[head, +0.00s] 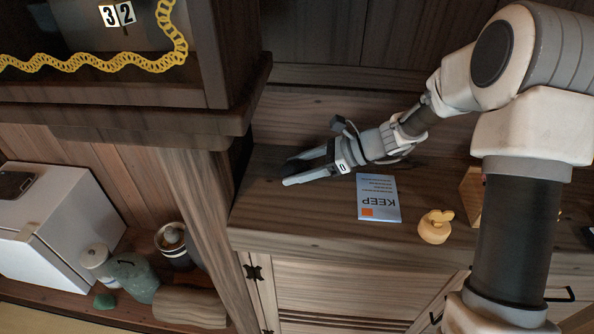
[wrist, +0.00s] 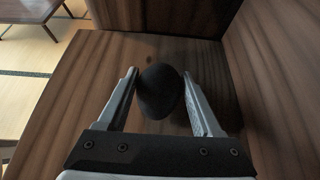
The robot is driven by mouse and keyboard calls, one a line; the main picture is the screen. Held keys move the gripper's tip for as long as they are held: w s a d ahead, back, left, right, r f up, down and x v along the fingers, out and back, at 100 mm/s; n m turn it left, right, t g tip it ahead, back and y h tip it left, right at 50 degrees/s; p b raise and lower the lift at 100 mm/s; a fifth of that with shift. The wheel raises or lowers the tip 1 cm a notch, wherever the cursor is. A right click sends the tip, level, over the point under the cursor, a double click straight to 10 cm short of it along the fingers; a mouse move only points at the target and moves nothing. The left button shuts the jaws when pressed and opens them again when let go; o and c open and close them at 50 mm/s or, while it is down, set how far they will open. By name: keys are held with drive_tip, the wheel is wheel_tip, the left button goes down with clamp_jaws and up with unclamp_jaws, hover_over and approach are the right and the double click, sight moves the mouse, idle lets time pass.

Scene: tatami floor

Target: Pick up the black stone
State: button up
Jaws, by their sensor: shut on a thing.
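The black stone (wrist: 159,88) is a dark, smooth, rounded lump in the wrist view. It sits between the two fingers of my gripper (wrist: 160,98), which is shut on it. In the head view my gripper (head: 305,172) is low over the left end of the wooden cabinet top (head: 290,225), pointing left. The stone is hard to make out there against the dark wood and the fingers. I cannot tell whether the stone still touches the wood.
A dark wooden post and shelf (head: 185,185) stand close on the left. A white box (head: 50,230) and several jars are lower left. The cabinet top's front is clear.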

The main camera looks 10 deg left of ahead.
clamp_jaws()
drive_tip(key=shift+r, duration=0.1)
